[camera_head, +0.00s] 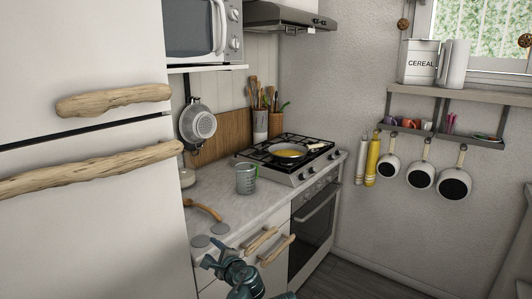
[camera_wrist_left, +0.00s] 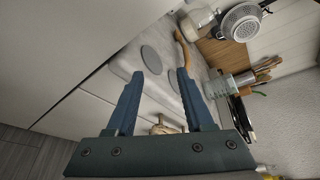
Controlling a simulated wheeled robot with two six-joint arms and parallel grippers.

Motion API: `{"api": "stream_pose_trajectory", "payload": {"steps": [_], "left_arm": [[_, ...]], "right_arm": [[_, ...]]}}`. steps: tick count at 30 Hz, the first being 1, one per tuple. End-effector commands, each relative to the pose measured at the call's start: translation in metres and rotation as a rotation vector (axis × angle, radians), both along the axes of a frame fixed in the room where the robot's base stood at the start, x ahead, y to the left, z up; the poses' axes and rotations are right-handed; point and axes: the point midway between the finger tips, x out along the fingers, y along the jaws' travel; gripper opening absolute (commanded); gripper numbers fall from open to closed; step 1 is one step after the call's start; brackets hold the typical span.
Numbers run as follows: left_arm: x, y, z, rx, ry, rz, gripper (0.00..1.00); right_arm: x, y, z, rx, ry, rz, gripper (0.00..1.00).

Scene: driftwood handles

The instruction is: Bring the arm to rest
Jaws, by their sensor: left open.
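My left gripper (camera_head: 214,253) is low in the head view, in front of the counter's front edge. Its two blue fingers also show in the left wrist view (camera_wrist_left: 158,76), spread apart with nothing between them. Beyond the fingertips lie the counter and two grey discs (camera_wrist_left: 151,60). The driftwood handles (camera_head: 262,240) of the cabinet front are to the right of the gripper, apart from it in the head view. My right gripper is in neither view.
The fridge (camera_head: 80,225) with long driftwood handles (camera_head: 90,171) fills the left. A wooden spoon (camera_head: 203,209) and a cup (camera_head: 245,178) are on the counter (camera_head: 225,205). A pan (camera_head: 290,151) is on the stove. Floor (camera_head: 350,278) shows at the lower right.

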Motion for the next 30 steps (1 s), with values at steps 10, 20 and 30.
{"api": "stream_pose_trajectory", "payload": {"steps": [10, 20, 30], "left_arm": [[-0.03, 0.003, -0.018, -0.246, 0.028, 0.129, 0.53], [-0.101, -0.014, -0.056, -0.677, 0.133, 0.417, 0.53], [-0.226, -0.084, -0.078, -1.128, 0.409, 0.902, 0.53]], "right_arm": [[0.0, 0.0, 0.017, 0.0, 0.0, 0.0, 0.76], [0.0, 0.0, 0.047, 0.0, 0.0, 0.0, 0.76], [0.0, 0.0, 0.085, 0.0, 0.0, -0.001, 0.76]]}}
